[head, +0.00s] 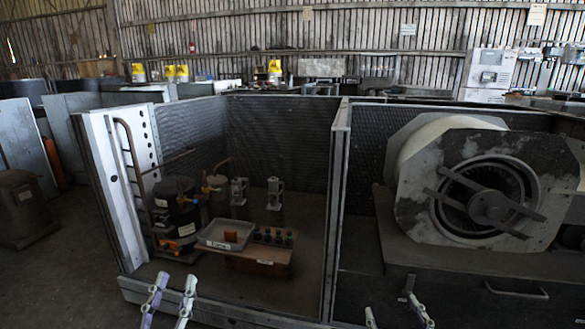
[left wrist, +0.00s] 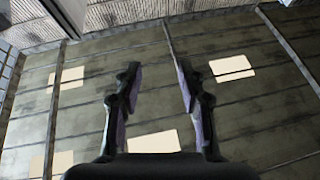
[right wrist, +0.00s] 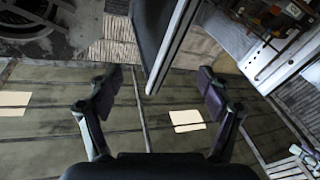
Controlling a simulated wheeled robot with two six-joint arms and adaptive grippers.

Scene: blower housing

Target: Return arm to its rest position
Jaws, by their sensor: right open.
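My left gripper (head: 173,291) is low in the head view, in front of the left bay of the blower housing (head: 337,215). Its two fingers stand apart with nothing between them, as the left wrist view (left wrist: 157,85) also shows. My right gripper (head: 394,312) is at the bottom edge of the head view, in front of the right bay. Its fingers are wide apart and empty in the right wrist view (right wrist: 160,85). Most of both arms is out of view in the head view.
The left bay holds a grey tray (head: 226,234), a wooden block with several dark cylinders (head: 268,253), two grey fittings and a black compressor (head: 175,213). A large blower (head: 480,185) fills the right bay. The housing's front edge lies close behind both grippers.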

